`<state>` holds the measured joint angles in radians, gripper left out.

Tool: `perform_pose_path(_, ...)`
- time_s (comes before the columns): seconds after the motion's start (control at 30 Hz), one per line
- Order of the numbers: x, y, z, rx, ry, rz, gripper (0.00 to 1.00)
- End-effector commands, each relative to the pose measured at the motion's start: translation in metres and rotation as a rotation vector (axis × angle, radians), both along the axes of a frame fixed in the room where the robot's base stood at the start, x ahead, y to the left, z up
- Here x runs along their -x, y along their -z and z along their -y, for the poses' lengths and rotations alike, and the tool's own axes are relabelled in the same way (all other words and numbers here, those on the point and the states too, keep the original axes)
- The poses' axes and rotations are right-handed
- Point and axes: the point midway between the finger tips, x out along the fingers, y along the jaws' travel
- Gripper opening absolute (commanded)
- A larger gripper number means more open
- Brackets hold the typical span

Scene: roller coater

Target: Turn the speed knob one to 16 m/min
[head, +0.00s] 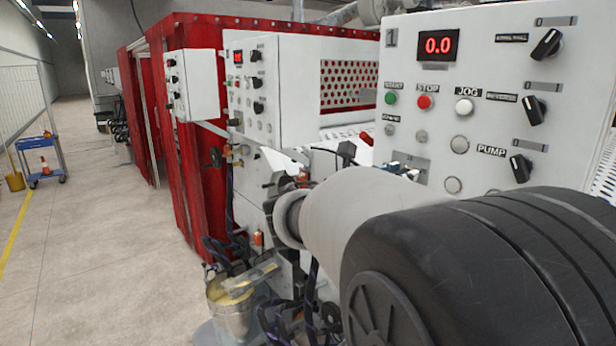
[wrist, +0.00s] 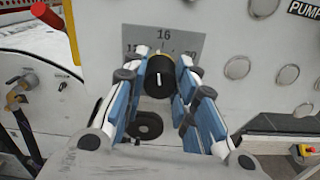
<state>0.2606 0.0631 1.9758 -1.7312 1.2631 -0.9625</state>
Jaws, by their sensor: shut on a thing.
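The speed knob (wrist: 159,77) is a black round knob in the wrist view, on the white control panel. Its grey scale plate (wrist: 164,42) reads 16 at the top, with 12 at the left and another number partly hidden at the right. A white mark on the knob stands close to upright, below the 16. My gripper (wrist: 160,72) has its blue and white fingers closed around the knob, one on each side. In the head view my arm hides the knob and most of the gripper.
The white panel in the head view carries a red display (head: 438,46) reading 0.0, coloured buttons and several black selector knobs (head: 546,43). In the wrist view, round grey buttons (wrist: 288,75) are to the right. A metal bucket (head: 231,310) stands below.

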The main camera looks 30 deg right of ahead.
Motion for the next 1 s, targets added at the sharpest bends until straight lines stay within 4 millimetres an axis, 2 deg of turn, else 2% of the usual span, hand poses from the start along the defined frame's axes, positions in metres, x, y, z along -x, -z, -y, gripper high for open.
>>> perform_pose_path(0.3,0.000,0.001,0.000,-0.015,-0.001,0.205,0.02)
perform_pose_path(0.6,0.000,-0.002,0.000,-0.016,-0.001,0.213,0.02)
perform_pose_path(0.63,0.000,-0.002,0.000,-0.016,-0.001,0.213,0.28)
perform_pose_path(0.87,0.000,-0.002,-0.002,-0.015,0.000,0.213,0.43)
perform_pose_path(1.0,0.001,-0.001,-0.018,-0.017,-0.005,0.212,0.47)
